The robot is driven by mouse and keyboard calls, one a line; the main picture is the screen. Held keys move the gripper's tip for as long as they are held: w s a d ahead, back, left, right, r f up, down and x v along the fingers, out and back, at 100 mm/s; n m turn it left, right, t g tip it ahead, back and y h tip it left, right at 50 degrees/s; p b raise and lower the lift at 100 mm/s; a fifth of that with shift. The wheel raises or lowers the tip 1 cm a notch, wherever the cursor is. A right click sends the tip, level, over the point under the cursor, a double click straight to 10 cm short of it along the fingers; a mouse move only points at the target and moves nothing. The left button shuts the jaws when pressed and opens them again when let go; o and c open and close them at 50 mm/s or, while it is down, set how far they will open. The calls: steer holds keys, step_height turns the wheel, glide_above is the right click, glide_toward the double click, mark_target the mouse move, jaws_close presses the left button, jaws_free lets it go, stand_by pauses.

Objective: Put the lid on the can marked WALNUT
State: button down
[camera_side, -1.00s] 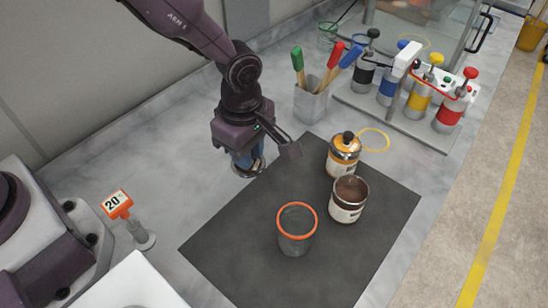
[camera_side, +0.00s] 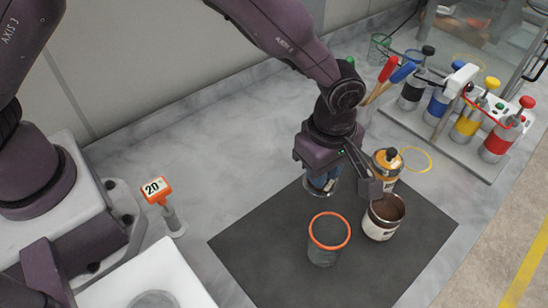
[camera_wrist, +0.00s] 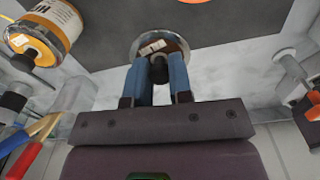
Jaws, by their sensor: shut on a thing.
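My gripper (camera_side: 320,182) has blue fingers, shut on the dark knob of a round lid (camera_side: 317,194). It holds the lid above the far-left edge of the dark mat. In the wrist view the lid (camera_wrist: 148,38) shows a shiny rim, with its knob between the fingertips (camera_wrist: 160,64). An open can (camera_side: 381,222) with brown contents and a pale label stands on the mat, to the gripper's right. Its label cannot be read. Behind it stands an orange-topped can (camera_side: 391,164) with a dark knob, partly hidden by my gripper; in the wrist view its label (camera_wrist: 60,17) is cut off.
A dark cup with an orange rim (camera_side: 328,242) stands on the mat (camera_side: 270,245), in front of the gripper. Red and blue handles (camera_side: 389,69) stand behind the arm. Several coloured-top bottles (camera_side: 465,120) are at the back right.

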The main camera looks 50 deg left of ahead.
steer(key=w+d, duration=0.1)
steer(key=d, duration=0.1)
steer(key=w+d+r+m, duration=0.1)
steer(key=w+d, duration=0.1)
steer(key=d, duration=0.1)
steer(key=w+d+m, duration=0.1)
steer(key=w+d, duration=0.1)
steer(key=d, duration=0.1)
steer(key=shift+w+r, duration=0.1)
steer(key=shift+r, duration=0.1)
step_height(320, 180, up, 3)
steer(key=w+d+m, duration=0.1)
steer(key=d, duration=0.2)
steer(key=shift+a+f, duration=0.15)
steer(key=shift+f, duration=1.25)
steer(key=shift+a+f, duration=0.1)
steer(key=shift+f, duration=1.3)
steer(key=shift+f, duration=0.15)
steer(key=shift+c, duration=2.4)
jaws_free()
step_height(320, 180, up, 7)
steer(key=shift+c, duration=0.3)
